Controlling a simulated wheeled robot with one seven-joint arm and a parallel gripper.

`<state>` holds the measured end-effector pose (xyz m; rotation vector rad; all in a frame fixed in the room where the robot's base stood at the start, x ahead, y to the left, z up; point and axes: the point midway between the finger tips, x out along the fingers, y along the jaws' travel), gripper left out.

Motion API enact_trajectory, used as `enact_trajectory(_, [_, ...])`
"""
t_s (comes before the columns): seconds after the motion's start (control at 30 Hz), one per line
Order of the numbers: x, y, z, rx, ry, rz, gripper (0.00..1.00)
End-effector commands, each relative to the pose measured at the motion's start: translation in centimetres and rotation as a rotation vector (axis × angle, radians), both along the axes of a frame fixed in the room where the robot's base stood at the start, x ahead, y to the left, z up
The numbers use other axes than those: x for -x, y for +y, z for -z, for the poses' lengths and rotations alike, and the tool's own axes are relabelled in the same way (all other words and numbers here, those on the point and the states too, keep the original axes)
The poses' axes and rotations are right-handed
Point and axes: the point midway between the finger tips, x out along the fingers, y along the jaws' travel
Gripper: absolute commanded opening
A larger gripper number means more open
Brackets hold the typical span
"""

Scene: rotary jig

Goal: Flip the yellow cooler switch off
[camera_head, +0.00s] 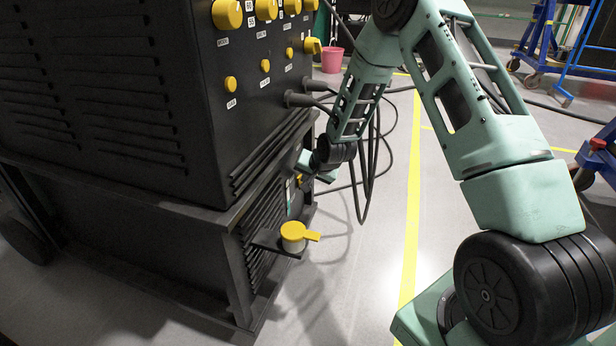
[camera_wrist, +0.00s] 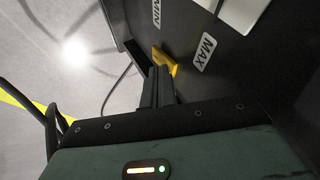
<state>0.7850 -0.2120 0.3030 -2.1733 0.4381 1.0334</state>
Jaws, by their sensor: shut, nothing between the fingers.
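The yellow cooler switch (camera_wrist: 172,62) shows in the wrist view on the dark panel, just beyond my fingertips and partly hidden by them. In the head view a small bit of yellow, likely the same switch (camera_head: 299,180), shows on the lower front of the black machine beside my wrist. My gripper (camera_wrist: 160,72) is shut and empty, with its two dark fingers side by side. Its tips are at or very close to the switch; I cannot tell whether they touch. In the head view my gripper is mostly hidden. The switch's on or off position is unclear.
A yellow cap with a side tab (camera_head: 293,232) sits on a small shelf low on the machine (camera_head: 110,90). Yellow knobs (camera_head: 227,14) line the upper panel. Black cables hang behind my arm. MIN and MAX labels (camera_wrist: 203,53) are near the switch.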

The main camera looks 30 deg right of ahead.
Motion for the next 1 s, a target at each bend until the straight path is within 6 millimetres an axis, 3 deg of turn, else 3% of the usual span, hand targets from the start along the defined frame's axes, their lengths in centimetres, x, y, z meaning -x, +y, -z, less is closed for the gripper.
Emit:
enact_trajectory(0.4, [0.0,0.0,-1.6,0.000,0.000,0.000,0.00])
enact_trajectory(1.0, [-0.2,0.0,-1.8,0.000,0.000,-0.002,0.00])
